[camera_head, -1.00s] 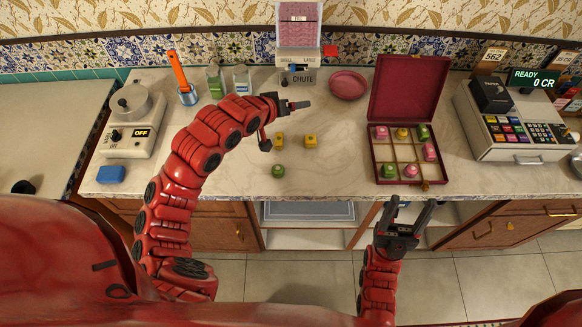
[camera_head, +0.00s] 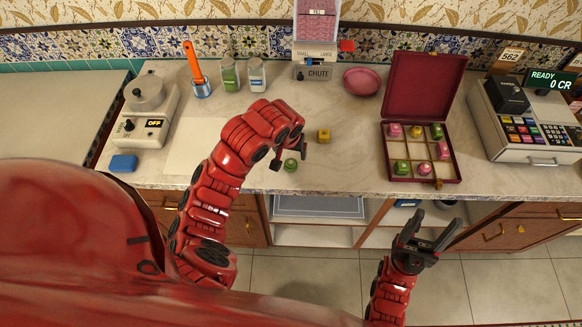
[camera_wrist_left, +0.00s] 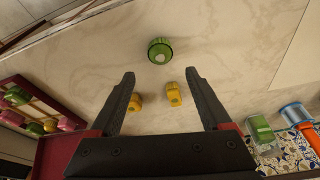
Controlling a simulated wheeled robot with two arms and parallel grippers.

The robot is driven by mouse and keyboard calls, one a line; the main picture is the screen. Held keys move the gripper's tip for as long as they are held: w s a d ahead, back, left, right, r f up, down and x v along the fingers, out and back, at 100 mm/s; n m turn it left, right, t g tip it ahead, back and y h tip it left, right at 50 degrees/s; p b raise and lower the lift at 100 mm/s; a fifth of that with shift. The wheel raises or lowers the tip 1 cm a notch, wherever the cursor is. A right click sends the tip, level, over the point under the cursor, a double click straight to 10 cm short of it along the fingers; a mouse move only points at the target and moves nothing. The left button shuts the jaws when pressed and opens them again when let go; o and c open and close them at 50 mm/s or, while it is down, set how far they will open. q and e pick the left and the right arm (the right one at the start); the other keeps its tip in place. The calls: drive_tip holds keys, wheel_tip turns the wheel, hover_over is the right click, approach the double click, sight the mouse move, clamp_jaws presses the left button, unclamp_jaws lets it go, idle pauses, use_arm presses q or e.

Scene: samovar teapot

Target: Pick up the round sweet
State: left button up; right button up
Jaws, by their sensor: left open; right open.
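A round green sweet (camera_head: 290,165) lies on the marble counter near its front edge. In the left wrist view the green sweet (camera_wrist_left: 160,51) sits beyond the fingertips, roughly midway between them. My left gripper (camera_head: 290,158) is open and points down over the counter at the green sweet, holding nothing; in the wrist view its fingers (camera_wrist_left: 160,75) are spread. A yellow blocky sweet (camera_head: 323,136) lies behind and to the right. The wrist view shows two yellow sweets, one (camera_wrist_left: 173,94) and another (camera_wrist_left: 135,103). My right gripper (camera_head: 437,219) is open and empty in front of the counter.
An open maroon box (camera_head: 422,183) with several pink, green and yellow sweets stands at right, beside the cash register (camera_head: 530,130). A pink dish (camera_head: 362,81), chute dispenser (camera_head: 315,62), jars (camera_head: 257,75) and an orange-handled tool (camera_head: 194,65) stand at the back.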

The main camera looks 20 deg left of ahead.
sight(291, 162)
use_arm(q)
drive_tip(key=shift+w+f, duration=0.2)
drive_tip(key=shift+f, duration=0.45)
drive_tip(key=shift+s+f+p, duration=0.1)
drive_tip(key=shift+f+p, duration=0.1)
drive_tip(key=shift+p, duration=0.2)
wheel_tip(291, 162, down, 3)
drive_tip(key=shift+f+p, duration=0.15)
drive_tip(key=shift+p, duration=0.8)
drive_tip(key=shift+x, duration=0.75)
drive_tip(key=shift+a, duration=0.1)
clamp_jaws()
